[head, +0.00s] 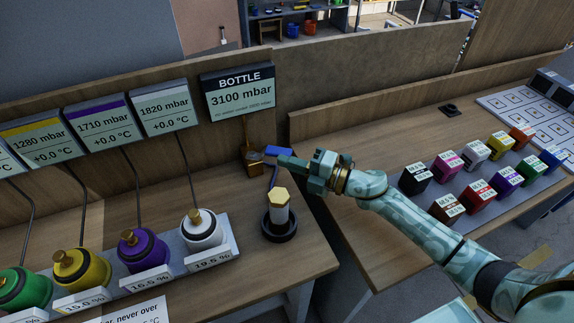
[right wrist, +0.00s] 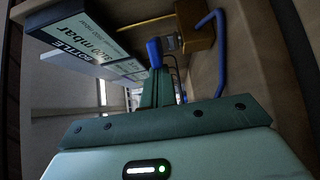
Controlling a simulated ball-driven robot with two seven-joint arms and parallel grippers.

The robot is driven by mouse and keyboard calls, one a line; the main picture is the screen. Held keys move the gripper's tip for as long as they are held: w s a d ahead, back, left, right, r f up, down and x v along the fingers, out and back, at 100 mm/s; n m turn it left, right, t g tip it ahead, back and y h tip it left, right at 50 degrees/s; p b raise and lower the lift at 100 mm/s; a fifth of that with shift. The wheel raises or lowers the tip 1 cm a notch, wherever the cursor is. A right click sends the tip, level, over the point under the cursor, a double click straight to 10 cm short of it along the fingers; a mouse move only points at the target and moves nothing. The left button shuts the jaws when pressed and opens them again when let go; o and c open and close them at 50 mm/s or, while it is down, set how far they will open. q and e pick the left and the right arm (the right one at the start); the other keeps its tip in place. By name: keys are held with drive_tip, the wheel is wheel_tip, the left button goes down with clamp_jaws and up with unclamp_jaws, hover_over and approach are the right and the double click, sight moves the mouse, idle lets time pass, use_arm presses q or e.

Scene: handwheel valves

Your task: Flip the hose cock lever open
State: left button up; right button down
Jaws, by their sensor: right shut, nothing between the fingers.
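The hose cock is a brass body (head: 251,158) on the wooden back board below the BOTTLE display. It also shows in the right wrist view (right wrist: 196,38). Its blue lever (head: 276,151) sticks out to the right in the head view; its end (right wrist: 153,50) shows just beyond my fingertips in the right wrist view. A thin blue hose (right wrist: 221,62) curves down from the cock. My right gripper (head: 284,160) is shut and empty, its tips right at the lever's end; I cannot tell whether they touch. My left gripper is not in view.
Colored handwheel valves (head: 140,248) stand at left under pressure displays (head: 98,125).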

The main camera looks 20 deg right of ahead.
drive_tip(key=shift+w+d+n+g, duration=0.2)
drive_tip(key=shift+d+n+g, duration=0.05)
drive_tip(key=shift+n+g, duration=0.05)
drive_tip(key=shift+w+d+f+b, duration=0.1)
drive_tip(key=shift+w+d+b, duration=0.25)
drive_tip(key=shift+b, duration=0.2)
drive_tip(key=w, duration=0.1)
drive_tip(key=w+d+b, duration=0.1)
drive_tip(key=w+d, duration=0.1)
drive_tip(key=shift+w+d+r, duration=0.2)
drive_tip(key=shift+w+r, duration=0.1)
drive_tip(key=shift+w, duration=0.05)
